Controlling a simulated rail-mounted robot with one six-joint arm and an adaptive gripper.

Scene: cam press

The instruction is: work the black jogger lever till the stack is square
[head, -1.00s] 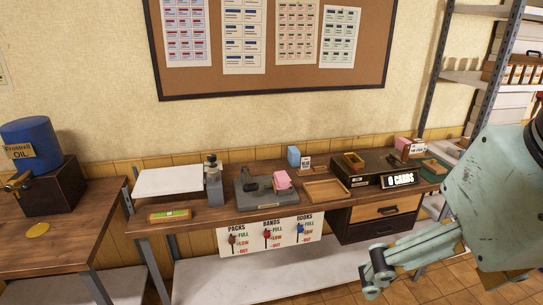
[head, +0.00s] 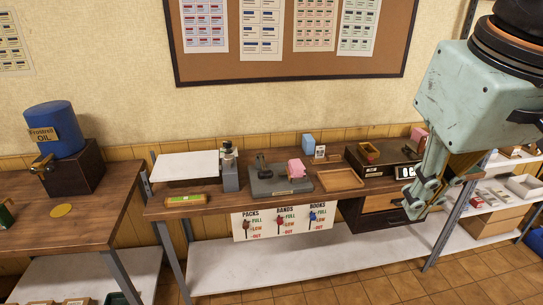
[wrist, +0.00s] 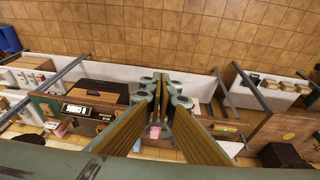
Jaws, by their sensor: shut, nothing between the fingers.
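The jogger (head: 270,187) is a dark grey machine on the middle of the bench. Its black lever (head: 262,166) stands up at the left part of the machine. A pink card stack (head: 296,169) sits at its right side; it looks tilted, and its edges are too small to judge. My gripper (head: 411,207) hangs in front of the drawers, to the right of the jogger and apart from it. It is shut and empty. In the wrist view the fingers (wrist: 161,82) meet at their tips, and a pink block (wrist: 155,132) shows between them; the lever is not clear there.
A wooden tray (head: 340,180) lies right of the jogger, and a grey post device (head: 229,170) stands left of it. A blue box (head: 308,144) is behind. An oil barrel (head: 55,130) stands on the left table.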

